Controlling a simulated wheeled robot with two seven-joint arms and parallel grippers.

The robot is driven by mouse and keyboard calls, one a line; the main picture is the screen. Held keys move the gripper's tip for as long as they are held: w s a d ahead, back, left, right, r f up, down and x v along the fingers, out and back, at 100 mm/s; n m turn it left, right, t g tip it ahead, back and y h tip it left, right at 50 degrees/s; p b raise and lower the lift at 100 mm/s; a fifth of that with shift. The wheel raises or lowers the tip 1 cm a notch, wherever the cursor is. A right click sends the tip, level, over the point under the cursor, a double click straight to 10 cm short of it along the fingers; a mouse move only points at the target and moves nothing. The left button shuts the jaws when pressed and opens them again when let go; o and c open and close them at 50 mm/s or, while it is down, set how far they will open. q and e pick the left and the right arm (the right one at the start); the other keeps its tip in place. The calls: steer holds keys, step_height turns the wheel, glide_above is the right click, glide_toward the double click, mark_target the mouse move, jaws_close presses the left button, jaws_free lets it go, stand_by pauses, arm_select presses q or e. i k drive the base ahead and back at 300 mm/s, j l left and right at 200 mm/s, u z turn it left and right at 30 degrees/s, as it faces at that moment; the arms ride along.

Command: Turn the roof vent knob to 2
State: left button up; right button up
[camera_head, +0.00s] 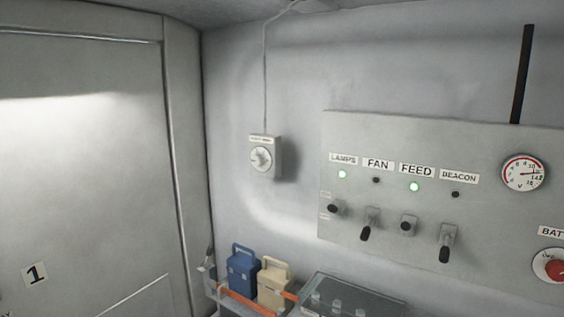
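A small grey wall box (278,158) with a round pale knob (261,158) is mounted on the back wall, left of the large switch panel. A label strip sits along the box's top, but its text is too small to read. The knob's markings and exact setting are also too small to tell. A cable runs from the box up to the ceiling. Neither of my grippers is in view.
A switch panel (335,145) has LAMPS, FAN, FEED and BEACON levers, with green lights lit under LAMPS and FEED. A gauge (524,174) and a red knob (555,270) are at right. Blue (242,272) and beige (273,284) containers stand below the box.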

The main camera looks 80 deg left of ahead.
mark_target(257, 160)
steer(key=u, duration=2.7)
